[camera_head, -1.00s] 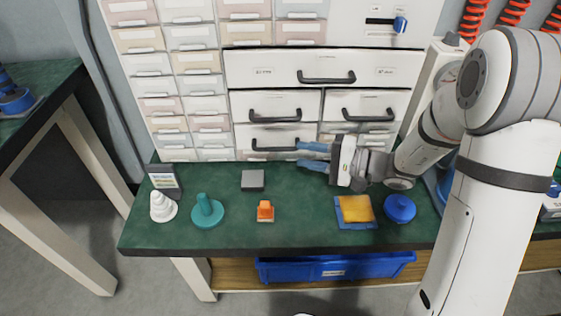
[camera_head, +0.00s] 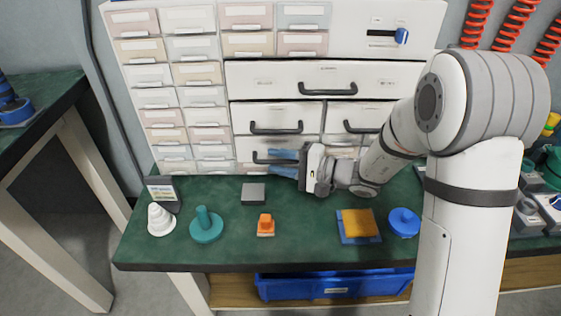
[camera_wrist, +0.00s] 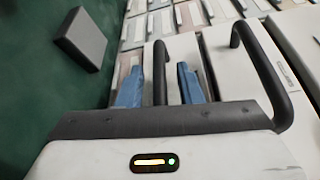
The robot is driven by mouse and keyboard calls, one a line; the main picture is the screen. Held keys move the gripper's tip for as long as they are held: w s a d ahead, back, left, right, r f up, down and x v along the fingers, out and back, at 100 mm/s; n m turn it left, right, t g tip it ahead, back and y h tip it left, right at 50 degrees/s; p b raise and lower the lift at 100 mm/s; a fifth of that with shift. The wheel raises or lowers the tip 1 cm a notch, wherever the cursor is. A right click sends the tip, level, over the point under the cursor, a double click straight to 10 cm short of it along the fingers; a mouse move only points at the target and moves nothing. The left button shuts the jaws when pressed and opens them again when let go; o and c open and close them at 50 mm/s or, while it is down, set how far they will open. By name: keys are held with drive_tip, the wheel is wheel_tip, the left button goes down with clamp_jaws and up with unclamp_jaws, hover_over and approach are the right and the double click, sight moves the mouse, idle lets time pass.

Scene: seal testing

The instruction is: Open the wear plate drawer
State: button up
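The white cabinet has wide drawers with dark bar handles. In the head view the lowest left drawer (camera_head: 244,145) is partly covered by my gripper (camera_head: 272,161), and its dark handle (camera_head: 256,158) shows at the fingertips. I cannot read the drawer labels, so I cannot tell which is the wear plate drawer. In the wrist view my gripper (camera_wrist: 158,84) has its two blue fingers apart, with a dark handle bar (camera_wrist: 160,68) between them. Gaps show on both sides of the bar. No drawer looks pulled out.
A second handle (camera_wrist: 262,75) stands close to the right finger in the wrist view. A grey block (camera_head: 253,194), an orange part (camera_head: 265,226), a teal part (camera_head: 206,226) and a yellow pad (camera_head: 358,223) stand on the green bench (camera_head: 305,225).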

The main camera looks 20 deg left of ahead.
clamp_jaws()
